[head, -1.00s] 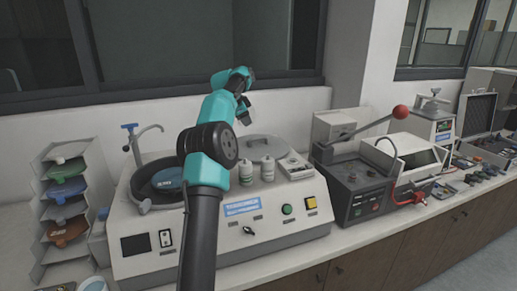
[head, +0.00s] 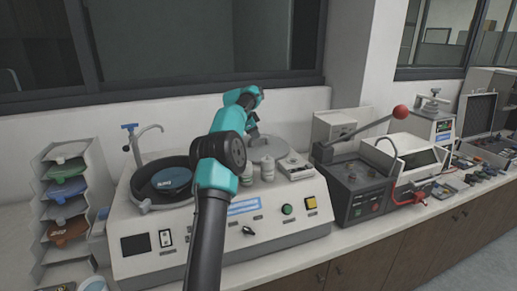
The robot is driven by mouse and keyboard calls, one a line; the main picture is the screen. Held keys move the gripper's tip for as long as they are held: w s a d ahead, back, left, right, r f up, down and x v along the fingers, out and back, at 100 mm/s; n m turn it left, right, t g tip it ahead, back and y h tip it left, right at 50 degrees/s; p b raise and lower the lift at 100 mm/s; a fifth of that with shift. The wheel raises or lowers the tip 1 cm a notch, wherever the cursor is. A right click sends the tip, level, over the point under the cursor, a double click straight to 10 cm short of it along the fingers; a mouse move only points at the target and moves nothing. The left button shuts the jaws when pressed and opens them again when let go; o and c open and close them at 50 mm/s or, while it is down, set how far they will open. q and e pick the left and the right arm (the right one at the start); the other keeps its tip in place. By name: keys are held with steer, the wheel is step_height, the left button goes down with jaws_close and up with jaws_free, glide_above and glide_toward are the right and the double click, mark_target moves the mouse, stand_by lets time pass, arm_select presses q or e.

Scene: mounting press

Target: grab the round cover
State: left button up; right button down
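The round cover (head: 268,149) is a grey disc lying on top of the white polishing machine (head: 150,225), behind two small white bottles. My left gripper (head: 254,137) points down at the cover's left part, close to its middle. The fingers are small and partly hidden by the arm, so I cannot tell whether they are open or shut, or whether they touch the cover. My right gripper is not in view.
Two white bottles (head: 267,170) stand in front of the cover. A small white box (head: 295,167) sits to its right. A round basin with a blue disc (head: 171,180) is at left. The mounting press (head: 355,185) with a red-knobbed lever (head: 400,112) stands at right.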

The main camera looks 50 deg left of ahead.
mark_target(259, 143)
arm_select(q)
steer(key=shift+x, duration=2.3)
steer(key=shift+w+d+r, duration=0.1)
steer(key=shift+c, duration=0.4)
jaws_close()
